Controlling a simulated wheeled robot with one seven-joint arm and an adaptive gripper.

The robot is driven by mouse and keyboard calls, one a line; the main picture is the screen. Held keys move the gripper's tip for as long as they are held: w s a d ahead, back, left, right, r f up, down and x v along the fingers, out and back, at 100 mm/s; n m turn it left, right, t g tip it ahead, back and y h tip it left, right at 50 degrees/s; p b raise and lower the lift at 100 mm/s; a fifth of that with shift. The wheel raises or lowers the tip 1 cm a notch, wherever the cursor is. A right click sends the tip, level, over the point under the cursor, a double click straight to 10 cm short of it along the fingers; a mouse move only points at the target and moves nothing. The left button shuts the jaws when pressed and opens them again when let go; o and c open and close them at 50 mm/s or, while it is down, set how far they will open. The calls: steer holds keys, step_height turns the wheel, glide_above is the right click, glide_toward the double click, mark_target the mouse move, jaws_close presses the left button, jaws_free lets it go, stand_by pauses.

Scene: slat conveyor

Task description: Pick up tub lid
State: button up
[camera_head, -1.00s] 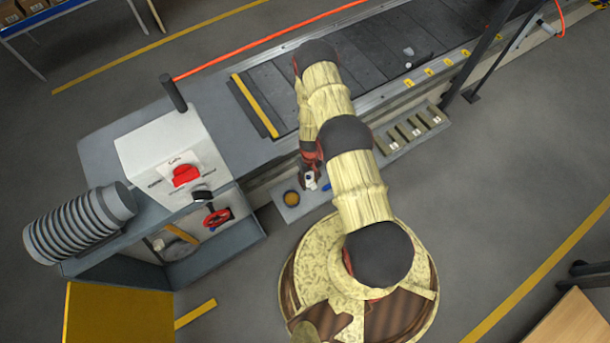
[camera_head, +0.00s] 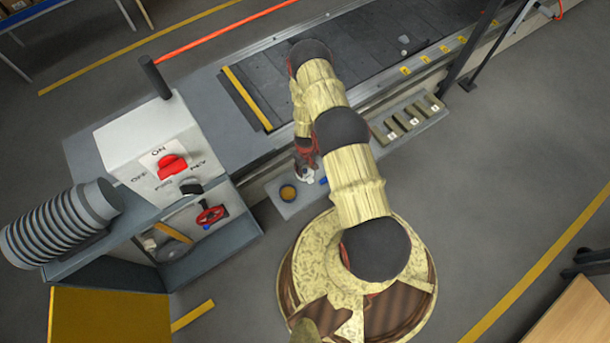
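My gripper (camera_head: 305,172) points down beside the conveyor's near side, over a narrow grey side shelf (camera_head: 290,209). It is small and partly covered by my arm, so its fingers and anything between them cannot be made out. A round, dark-rimmed tub with a tan-orange middle (camera_head: 288,192) stands on the shelf just below and left of the gripper. A small blue thing (camera_head: 323,181) lies right of the gripper, partly behind my arm. I cannot tell which of these, if any, is the tub lid.
The slat conveyor (camera_head: 370,56) runs to the upper right, with a small pale piece (camera_head: 403,39) on it. A control box (camera_head: 140,140) with a red switch and a ribbed grey cylinder (camera_head: 60,225) stand left. A slotted tray (camera_head: 408,121) is right of my arm.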

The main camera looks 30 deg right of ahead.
steer(key=shift+f, duration=0.65)
steer(key=shift+c, duration=0.2)
steer(key=c, duration=0.7)
